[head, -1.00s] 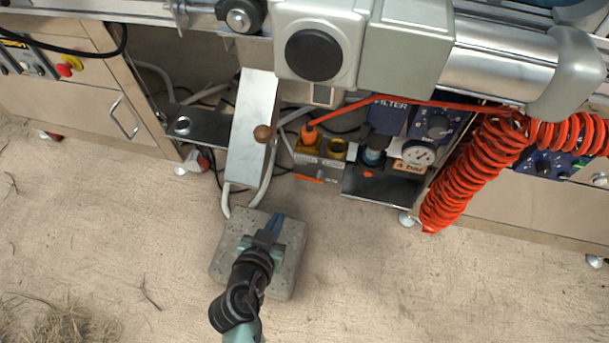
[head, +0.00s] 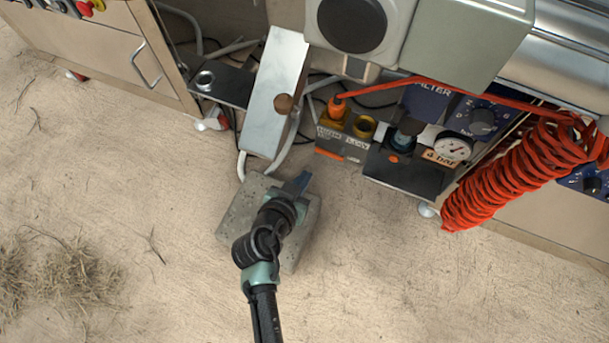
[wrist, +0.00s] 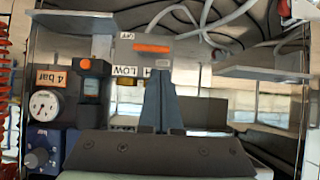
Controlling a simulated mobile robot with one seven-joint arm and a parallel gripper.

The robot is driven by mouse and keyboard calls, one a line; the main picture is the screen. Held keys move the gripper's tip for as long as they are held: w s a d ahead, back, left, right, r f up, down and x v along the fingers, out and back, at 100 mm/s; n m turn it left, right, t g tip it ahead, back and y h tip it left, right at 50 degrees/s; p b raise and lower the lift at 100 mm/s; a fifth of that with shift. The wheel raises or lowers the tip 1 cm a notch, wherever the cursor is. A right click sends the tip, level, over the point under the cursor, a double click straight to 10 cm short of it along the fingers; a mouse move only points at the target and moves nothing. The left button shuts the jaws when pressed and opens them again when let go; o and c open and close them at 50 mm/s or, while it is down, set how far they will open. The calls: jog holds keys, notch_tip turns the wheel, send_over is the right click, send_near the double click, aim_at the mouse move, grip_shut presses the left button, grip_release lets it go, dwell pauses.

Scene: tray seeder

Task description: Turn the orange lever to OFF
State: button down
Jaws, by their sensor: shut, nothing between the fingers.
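The orange lever (head: 330,153) is a short bar low on the front of the valve box (head: 352,146), below the orange and yellow fittings. In the wrist view the lever (wrist: 152,48) lies level across the picture, and a small OFF label (wrist: 127,35) sits just above its left end. My gripper (head: 301,179) is shut and empty, above a concrete block and pointing toward the valve box. In the wrist view my gripper's fingertips (wrist: 158,78) are below the lever in the picture, apparently apart from it. The fingers partly cover the labels there.
A concrete block (head: 236,220) is on the floor under my gripper. A slanted metal plate (head: 280,70) with a brown knob stands left of the valve box. A pressure gauge (head: 453,148), a black shelf (head: 410,177) and a coiled red hose (head: 500,190) are at right.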

aim_at(322, 153)
jog(key=b+x, duration=0.5)
jog(key=x, duration=0.5)
jog(key=shift+f, duration=0.15)
jog(key=shift+w+d+f+b, duration=0.25)
jog(key=shift+w+b, duration=0.1)
jog(key=shift+w, duration=0.2)
